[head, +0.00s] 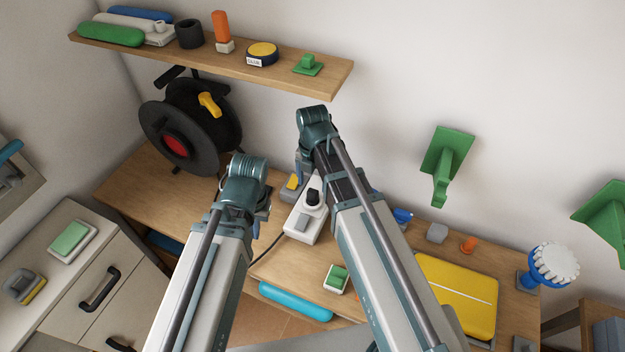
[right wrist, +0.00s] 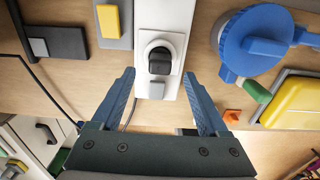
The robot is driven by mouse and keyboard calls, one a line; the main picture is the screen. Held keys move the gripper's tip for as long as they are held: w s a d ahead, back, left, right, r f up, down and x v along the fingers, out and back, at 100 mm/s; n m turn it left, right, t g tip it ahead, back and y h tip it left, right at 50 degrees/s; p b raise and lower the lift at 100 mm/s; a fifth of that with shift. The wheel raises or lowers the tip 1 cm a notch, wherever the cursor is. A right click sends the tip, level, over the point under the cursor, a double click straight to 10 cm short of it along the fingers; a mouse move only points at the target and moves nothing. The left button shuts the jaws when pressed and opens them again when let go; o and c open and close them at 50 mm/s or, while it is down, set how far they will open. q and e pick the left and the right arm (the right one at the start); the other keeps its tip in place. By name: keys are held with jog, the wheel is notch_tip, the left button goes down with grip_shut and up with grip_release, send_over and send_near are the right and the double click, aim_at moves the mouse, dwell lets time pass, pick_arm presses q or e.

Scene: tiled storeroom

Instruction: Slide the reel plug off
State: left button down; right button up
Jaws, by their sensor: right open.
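A black plug (head: 313,198) sits in a white power strip (head: 301,228) on the wooden bench. A black cable reel (head: 225,120) stands at the back left.
A yellow case (head: 455,292), a green-topped block (head: 336,278) and a blue-and-white handwheel (head: 553,266) are on or by the bench. A grey block with a yellow part (right wrist: 112,20) lies beside the strip. A shelf (head: 330,75) hangs above. A thin cable (head: 267,251) runs from the strip.

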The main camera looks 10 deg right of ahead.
aim_at(313, 191)
notch_tip(313, 191, down, 6)
jog(key=b, duration=0.4)
jog(key=shift+r+b, duration=0.25)
jog(key=shift+b, duration=0.05)
grip_shut()
